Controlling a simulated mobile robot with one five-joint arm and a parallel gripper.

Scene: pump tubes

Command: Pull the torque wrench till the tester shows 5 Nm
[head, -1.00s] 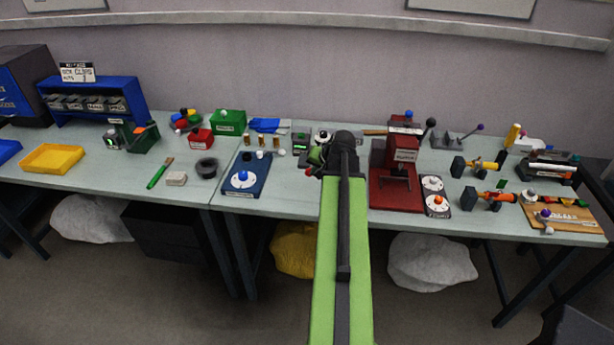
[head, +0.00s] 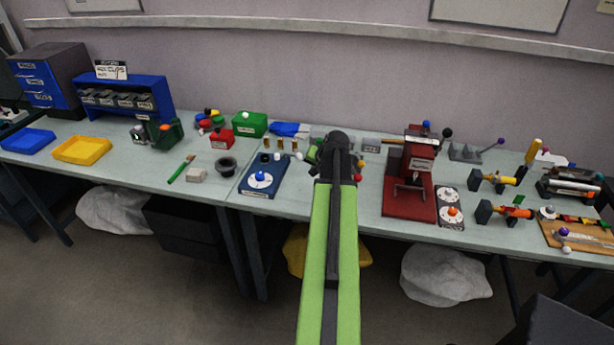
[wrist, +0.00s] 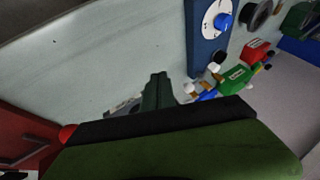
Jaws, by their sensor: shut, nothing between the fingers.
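My gripper shows in the wrist view (wrist: 158,88); its dark fingers are together with nothing between them, above the pale bench top. In the head view my arm covers the fingers and part of the bench behind them. I cannot make out the torque wrench or the tester's reading. A small grey labelled box (head: 371,145) stands just right of my wrist in the head view, with a wooden-handled tool (head: 393,141) beside it. In the wrist view a grey object (wrist: 122,108) lies partly hidden behind the fingers; I cannot tell what it is.
A red press (head: 412,175) stands right of my arm, with a white-dial panel (head: 451,207) beside it. A blue dial plate (head: 262,177) lies to the left. A red ball (wrist: 67,132) is close to my gripper's body. Orange and yellow tools sit in holders farther right.

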